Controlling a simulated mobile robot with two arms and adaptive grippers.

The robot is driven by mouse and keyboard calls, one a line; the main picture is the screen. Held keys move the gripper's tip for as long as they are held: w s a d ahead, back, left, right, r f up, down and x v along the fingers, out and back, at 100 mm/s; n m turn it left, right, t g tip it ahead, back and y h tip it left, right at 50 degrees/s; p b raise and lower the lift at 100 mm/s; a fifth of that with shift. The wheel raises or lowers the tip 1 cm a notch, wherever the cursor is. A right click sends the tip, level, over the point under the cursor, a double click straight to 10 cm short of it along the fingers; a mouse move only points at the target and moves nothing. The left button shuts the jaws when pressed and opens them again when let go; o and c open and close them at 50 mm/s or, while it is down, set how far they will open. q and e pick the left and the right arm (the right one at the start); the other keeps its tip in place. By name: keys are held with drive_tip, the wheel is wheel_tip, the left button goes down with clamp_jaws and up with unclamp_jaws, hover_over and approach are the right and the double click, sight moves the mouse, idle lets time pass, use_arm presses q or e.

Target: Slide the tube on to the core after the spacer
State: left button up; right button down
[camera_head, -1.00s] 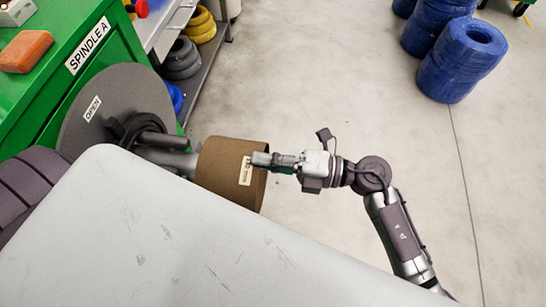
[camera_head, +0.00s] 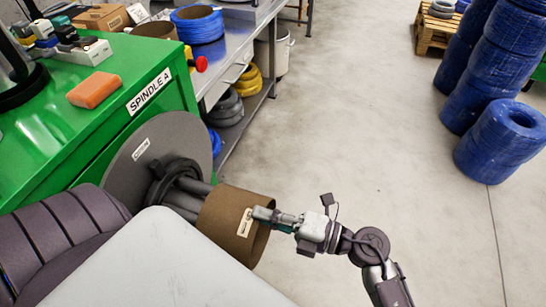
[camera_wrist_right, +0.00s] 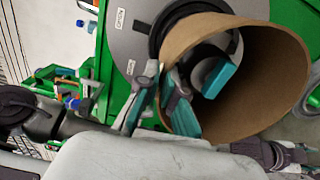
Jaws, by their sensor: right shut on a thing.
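The tube (camera_head: 222,215) is a wide brown cardboard cylinder with a small pale label, at the lower middle of the head view. My right gripper (camera_head: 262,214) is shut on its wall at the outer rim. The grey core (camera_head: 184,201) stands out from the spindle's disc (camera_head: 140,160) towards the tube. The tube hides the core's outer end in the head view. A dark ring (camera_head: 168,182) sits around the core's base; I cannot tell whether it is the spacer. In the right wrist view I look into the open tube (camera_wrist_right: 270,75). My left gripper is not seen.
The green cabinet (camera_head: 75,130) marked SPINDLE A stands behind the disc, with an orange block (camera_head: 94,90) on top. A metal shelf (camera_head: 240,60) holds cable coils. Blue coil stacks (camera_head: 500,60) stand at right. The floor between is clear.

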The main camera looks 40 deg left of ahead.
sight(227, 204)
drive_tip(key=shift+x, duration=4.05)
drive_tip(key=shift+a, duration=0.15)
